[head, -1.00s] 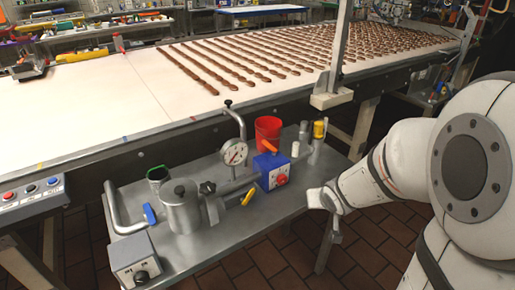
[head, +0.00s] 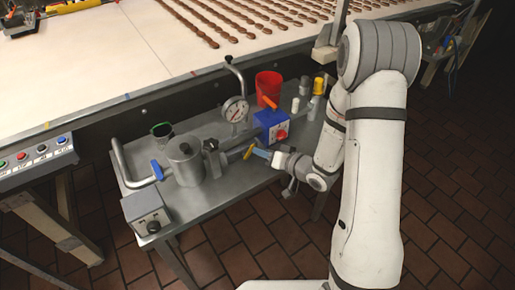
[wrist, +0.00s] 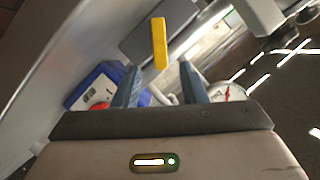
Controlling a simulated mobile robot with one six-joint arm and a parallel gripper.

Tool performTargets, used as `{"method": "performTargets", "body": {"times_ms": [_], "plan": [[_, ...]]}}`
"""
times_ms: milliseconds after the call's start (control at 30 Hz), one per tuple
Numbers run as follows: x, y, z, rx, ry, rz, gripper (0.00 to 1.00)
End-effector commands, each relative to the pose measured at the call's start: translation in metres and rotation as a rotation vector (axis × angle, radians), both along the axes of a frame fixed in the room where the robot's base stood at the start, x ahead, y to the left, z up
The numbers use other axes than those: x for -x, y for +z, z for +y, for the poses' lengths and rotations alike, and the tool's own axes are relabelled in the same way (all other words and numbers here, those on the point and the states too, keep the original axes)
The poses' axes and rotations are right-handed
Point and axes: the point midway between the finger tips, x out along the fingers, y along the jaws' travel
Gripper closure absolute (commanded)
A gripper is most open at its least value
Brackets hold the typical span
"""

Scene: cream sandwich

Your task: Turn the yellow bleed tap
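The yellow bleed tap (head: 249,152) is a small yellow lever on the pipework beside the steel pot, above the metal bench. In the wrist view the yellow lever (wrist: 160,43) stands upright in the picture, just beyond and between my two fingers. My gripper (wrist: 158,76) is open, with a blue-grey finger on each side and nothing visibly held. In the head view my gripper (head: 262,154) is just right of the tap, its fingertips close to it. I cannot tell whether they touch.
The bench front (head: 215,178) is clear.

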Motion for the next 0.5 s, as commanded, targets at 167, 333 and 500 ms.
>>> {"method": "performTargets", "body": {"times_ms": [167,333,500], "plan": [[-0.016,-0.007,0.019,0.0,0.002,0.0,0.62],[-0.023,-0.01,0.026,0.001,0.0,0.0,0.62],[-0.023,-0.011,0.026,0.001,0.0,0.0,0.62]]}}
